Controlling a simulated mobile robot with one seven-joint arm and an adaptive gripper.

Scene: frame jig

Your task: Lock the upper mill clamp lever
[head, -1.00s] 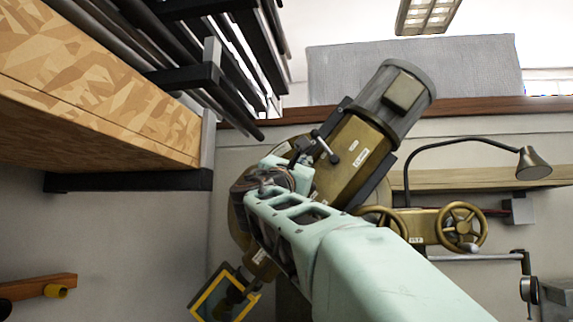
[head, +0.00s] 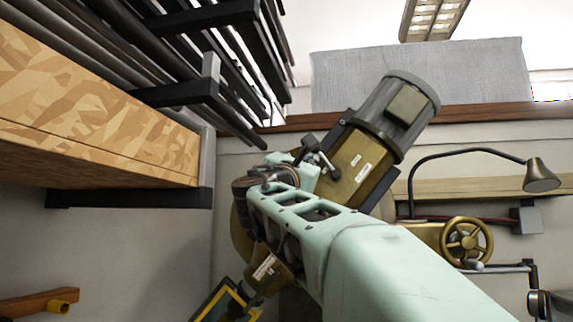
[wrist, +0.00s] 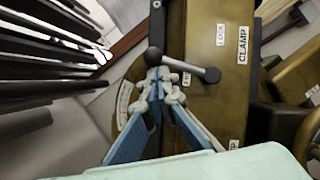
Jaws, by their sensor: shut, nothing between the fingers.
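The upper mill clamp lever (wrist: 190,68) is a short grey bar with a black ball knob (wrist: 153,56) at its left end and a dark round hub (wrist: 212,75) at its right. It lies on the brass mill head (wrist: 215,110), beside the LOCK and CLAMP labels and over a partly hidden label. The lever also shows in the head view (head: 326,161). My gripper (wrist: 165,82) is shut and empty. Its fingertips are just below the knob and bar in the wrist view; I cannot tell if they touch.
A rack of dark bars (head: 215,90) and a wooden shelf (head: 100,130) stand close on the left. A grey motor (head: 400,112) tops the mill. A brass handwheel (head: 467,242) and a lamp (head: 541,176) are on the right.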

